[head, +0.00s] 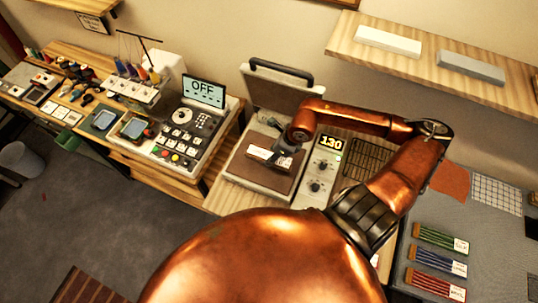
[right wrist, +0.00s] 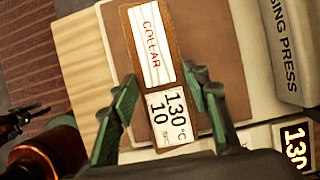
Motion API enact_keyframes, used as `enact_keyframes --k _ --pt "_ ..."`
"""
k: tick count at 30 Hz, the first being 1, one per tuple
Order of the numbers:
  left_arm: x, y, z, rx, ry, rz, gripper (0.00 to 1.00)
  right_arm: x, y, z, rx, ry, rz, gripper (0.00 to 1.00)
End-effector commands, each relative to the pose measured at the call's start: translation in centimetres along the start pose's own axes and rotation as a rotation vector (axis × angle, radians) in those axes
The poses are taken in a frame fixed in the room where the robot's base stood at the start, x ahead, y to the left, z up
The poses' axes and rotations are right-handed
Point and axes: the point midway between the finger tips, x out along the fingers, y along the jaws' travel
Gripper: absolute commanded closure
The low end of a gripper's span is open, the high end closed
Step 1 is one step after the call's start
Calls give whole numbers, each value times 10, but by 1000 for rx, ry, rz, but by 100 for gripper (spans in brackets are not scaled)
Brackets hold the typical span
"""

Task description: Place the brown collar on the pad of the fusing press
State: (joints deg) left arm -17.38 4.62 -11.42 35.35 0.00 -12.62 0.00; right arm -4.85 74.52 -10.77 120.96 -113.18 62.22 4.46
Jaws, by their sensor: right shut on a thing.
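The brown collar (right wrist: 172,45) carries a white COLLAR label and a 130 °C, 10 sec tag. My right gripper (right wrist: 160,76) is shut on it, with one green finger at each long side. In the head view the collar (head: 268,157) is over the brown pad (head: 248,171) of the open fusing press (head: 270,93). The pad also shows in the right wrist view (right wrist: 215,50). I cannot tell whether the collar touches it. A dark, copper-ended part of mine shows at the lower left of the right wrist view, perhaps my left gripper; its jaws are unclear.
The press's control box (head: 321,167) reads 130 and stands right of the pad. The raised lid is behind the pad. Striped bundles (head: 437,261) lie on the grey table at right, below a wooden shelf (head: 430,66).

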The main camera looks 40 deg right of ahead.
Motion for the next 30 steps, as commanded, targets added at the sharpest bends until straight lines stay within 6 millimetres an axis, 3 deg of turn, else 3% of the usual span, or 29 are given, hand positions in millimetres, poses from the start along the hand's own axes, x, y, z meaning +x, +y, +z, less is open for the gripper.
enact_keyframes --k 4,12,18,29,30 --pt "-6 0 -4 1 4 0 60 26 -14 4 3 -1 2 81" --pt "-9 -1 -8 2 9 0 60 49 -27 5 2 0 2 81" --pt "-22 -1 -10 2 10 0 60 72 -26 -5 1 0 1 81" --pt "-19 0 -9 2 10 0 60 78 -26 -8 -1 0 0 81" --pt "-20 0 -9 2 10 0 60 77 -26 -8 0 0 0 55"
